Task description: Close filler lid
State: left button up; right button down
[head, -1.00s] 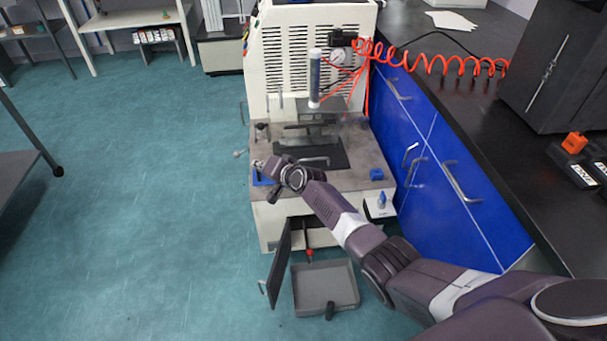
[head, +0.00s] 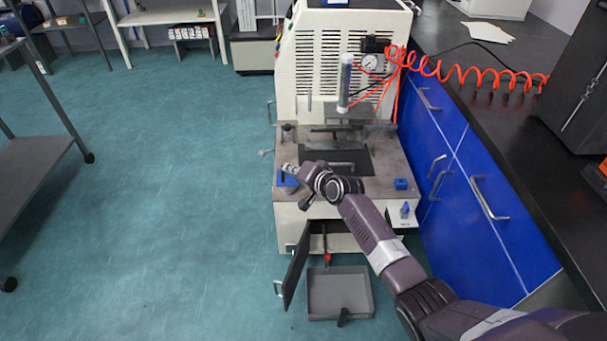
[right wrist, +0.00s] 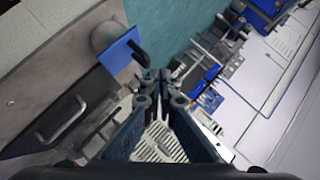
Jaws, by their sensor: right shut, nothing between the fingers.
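The white rheometer (head: 340,50) stands ahead with a grey-brown worktop (head: 383,160). A blue square piece (head: 287,181) sits at the worktop's front left corner. In the right wrist view a blue plate (right wrist: 121,52) with a black bent handle (right wrist: 139,54) stands beside a grey round part. I cannot tell for sure which part is the filler lid. My right gripper (head: 288,168) reaches over this corner, close to the blue piece. In the wrist view its fingertips (right wrist: 160,76) are together and empty, just beside the black handle. My left gripper is not in view.
A second blue part (head: 401,184) sits at the worktop's right. A lower door (head: 297,263) stands open beside a grey tray (head: 338,292). Blue cabinets (head: 465,205) with metal handles border the right.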

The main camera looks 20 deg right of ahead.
jog(key=v, duration=0.7)
